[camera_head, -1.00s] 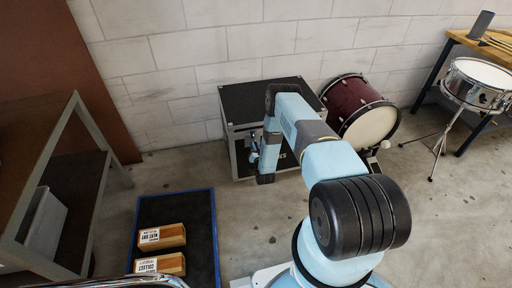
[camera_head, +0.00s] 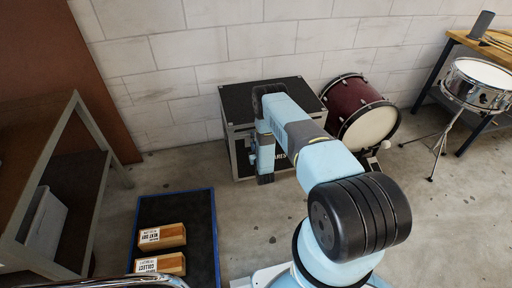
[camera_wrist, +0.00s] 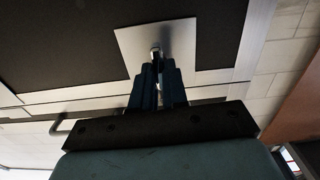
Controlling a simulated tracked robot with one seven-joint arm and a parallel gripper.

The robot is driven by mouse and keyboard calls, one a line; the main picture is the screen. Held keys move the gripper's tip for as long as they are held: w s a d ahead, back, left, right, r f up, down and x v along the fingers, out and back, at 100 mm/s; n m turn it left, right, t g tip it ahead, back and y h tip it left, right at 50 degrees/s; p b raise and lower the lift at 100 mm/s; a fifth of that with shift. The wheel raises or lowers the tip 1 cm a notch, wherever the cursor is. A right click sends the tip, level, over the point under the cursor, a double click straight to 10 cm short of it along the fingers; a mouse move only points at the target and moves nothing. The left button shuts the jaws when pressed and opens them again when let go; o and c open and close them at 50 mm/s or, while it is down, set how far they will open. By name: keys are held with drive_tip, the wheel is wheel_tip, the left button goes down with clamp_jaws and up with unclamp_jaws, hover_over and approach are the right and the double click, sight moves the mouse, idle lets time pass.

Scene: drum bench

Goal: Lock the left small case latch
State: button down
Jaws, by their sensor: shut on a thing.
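The black case (camera_head: 240,100) with silver edges stands against the back wall in the head view. In the wrist view its dark face has a silver plate (camera_wrist: 190,35), and the small latch (camera_wrist: 155,49) shows at the middle of that plate. My gripper (camera_wrist: 157,66) has its blue fingers close together on the latch. In the head view my gripper (camera_head: 252,157) is at the left part of the case front, partly hidden by my arm. The latch is too small and covered there, and I cannot tell how far it is turned.
A red bass drum (camera_head: 358,108) stands close to the right of the case. A snare drum (camera_head: 478,84) on a stand is farther right. A black mat (camera_head: 178,210) with wooden blocks lies front left, beside a shelf (camera_head: 75,130). Floor before the case is clear.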

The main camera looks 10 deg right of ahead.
drive_tip(key=c, duration=1.2)
unclamp_jaws()
drive_tip(key=shift+o, duration=0.2)
drive_tip(key=s, duration=1.4)
drive_tip(key=shift+w, duration=0.15)
